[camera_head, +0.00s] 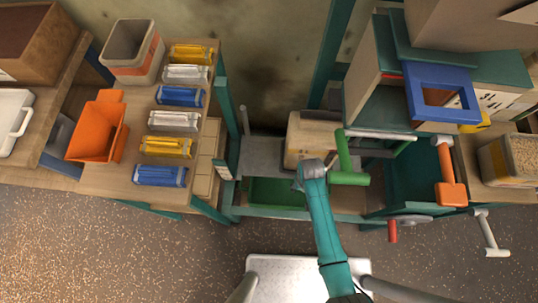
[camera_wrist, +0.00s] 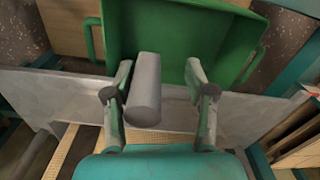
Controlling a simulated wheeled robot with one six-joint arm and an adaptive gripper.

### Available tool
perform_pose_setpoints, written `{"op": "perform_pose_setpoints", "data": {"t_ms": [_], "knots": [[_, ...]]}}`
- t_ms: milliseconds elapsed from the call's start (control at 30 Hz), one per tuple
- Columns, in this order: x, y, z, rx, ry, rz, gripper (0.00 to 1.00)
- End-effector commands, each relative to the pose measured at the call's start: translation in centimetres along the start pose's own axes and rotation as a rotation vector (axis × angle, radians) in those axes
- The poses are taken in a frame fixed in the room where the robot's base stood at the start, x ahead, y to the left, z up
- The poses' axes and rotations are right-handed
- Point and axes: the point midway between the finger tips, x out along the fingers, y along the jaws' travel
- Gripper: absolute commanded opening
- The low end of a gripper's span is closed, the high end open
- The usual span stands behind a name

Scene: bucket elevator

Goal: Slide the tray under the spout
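A green tray (camera_head: 277,193) sits low in the teal frame, below and left of my gripper. It fills the top of the wrist view (camera_wrist: 185,35). My gripper (camera_wrist: 158,80) is open, its two fingers spread wide. A grey cylinder (camera_wrist: 144,90) stands between the fingers, nearer the left one, with a clear gap to the right one. I cannot tell whether the left finger touches it. In the head view my gripper's fingertips are hidden by my arm beside a wooden box (camera_head: 305,135). I cannot tell for sure which part is the spout.
A grey plate (camera_head: 262,155) lies behind the tray. A green lever (camera_head: 345,165) is close to the right of my arm. An orange-handled lever (camera_head: 450,175) and a red-handled crank (camera_head: 392,231) are further right. A bench with several coloured packs (camera_head: 165,145) stands left.

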Motion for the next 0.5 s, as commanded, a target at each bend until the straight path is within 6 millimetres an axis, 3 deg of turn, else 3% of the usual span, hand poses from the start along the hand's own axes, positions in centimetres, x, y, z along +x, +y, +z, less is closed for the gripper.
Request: {"op": "perform_pose_setpoints", "data": {"t_ms": [500], "knots": [[0.0,-8.8,-1.8,-0.005,0.000,-0.001,0.54]]}}
